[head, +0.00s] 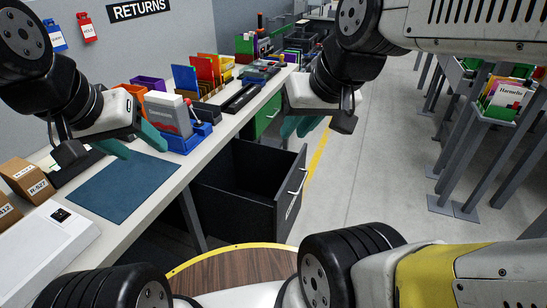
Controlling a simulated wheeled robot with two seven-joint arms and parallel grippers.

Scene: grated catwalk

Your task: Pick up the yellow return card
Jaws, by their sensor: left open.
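I cannot single out a yellow return card for certain. A yellow upright piece (225,68) shows in the row of coloured cards or folders at the back of the counter, partly hidden by red and orange ones. My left gripper (135,143) is open and empty, its teal fingers above the far edge of the dark teal mat (125,190), well short of that row. My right gripper (299,126) hangs over the open dark drawer's far side, right of the counter; its finger gap is hard to judge, and I see nothing held.
A blue tray (203,133) with a grey-white box (168,113) stands just beyond my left gripper. Brown boxes (28,178) and a white device (40,245) are at the left. The open black drawer (245,207) juts from the counter.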

